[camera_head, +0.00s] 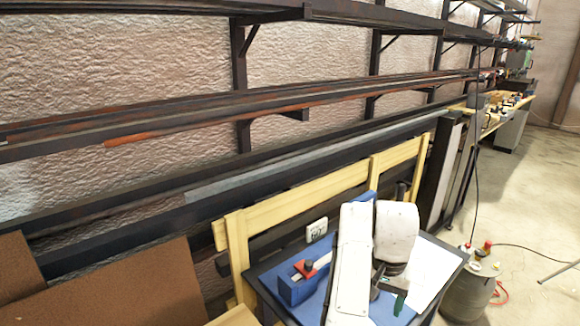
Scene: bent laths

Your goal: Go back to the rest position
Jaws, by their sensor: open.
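My white arm (350,265) rises at the bottom centre, in front of a small dark-edged table (262,272). My gripper (389,289) is a small dark shape just right of the arm, over the table top. It is open, and I see nothing held in it. A green piece shows at its lower end, and I cannot tell whether this belongs to the gripper. My arm hides part of the table.
A blue block with a red-topped part (296,285) and a white sheet (432,268) lie on the table. A pale wooden frame (290,204) stands behind it. Wall racks (240,95) hold long bars. A grey bin (470,295) stands at right, with open floor beyond.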

